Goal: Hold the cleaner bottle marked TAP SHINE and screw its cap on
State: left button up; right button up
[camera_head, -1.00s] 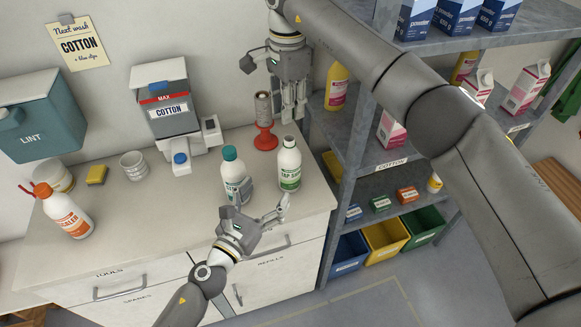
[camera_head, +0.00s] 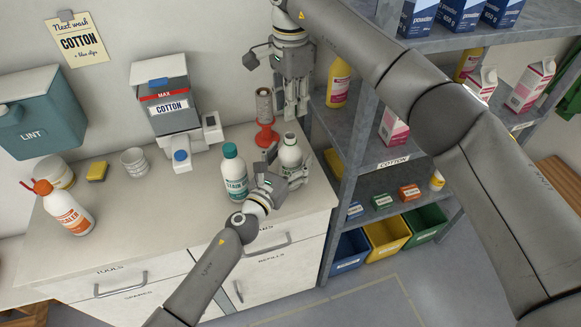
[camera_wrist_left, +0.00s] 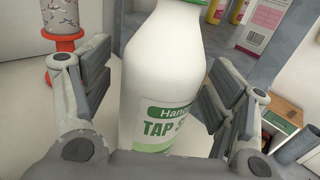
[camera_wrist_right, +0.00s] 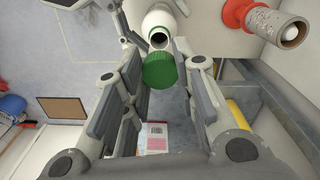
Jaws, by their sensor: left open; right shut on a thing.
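The white TAP SHINE bottle (camera_head: 290,152) stands upright near the worktop's front right corner. Its open mouth shows in the right wrist view (camera_wrist_right: 158,39). My left gripper (camera_head: 287,168) is open, with its fingers on either side of the bottle; the left wrist view shows the bottle's label (camera_wrist_left: 166,128) between them. My right gripper (camera_head: 290,115) is pointing down behind and above the bottle, shut on the green cap (camera_wrist_right: 162,72). The cap is apart from the bottle's mouth in the right wrist view.
A teal-capped STAIN bottle (camera_head: 235,175) stands close to the left of the TAP SHINE bottle. A red stand with a roll (camera_head: 265,118) is behind. Metal shelves (camera_head: 345,140) rise to the right.

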aim_at(290, 135)
pick_arm(q)
jog(key=shift+w, duration=0.1)
jog(key=c, duration=1.5)
jog(key=shift+c, duration=0.2)
pick_arm(e)
jog(key=shift+a+f, duration=0.1)
jog(key=shift+f, duration=2.35)
jog(key=shift+s+f, duration=0.1)
jog(key=shift+f, duration=0.8)
jog(key=shift+f, duration=0.55)
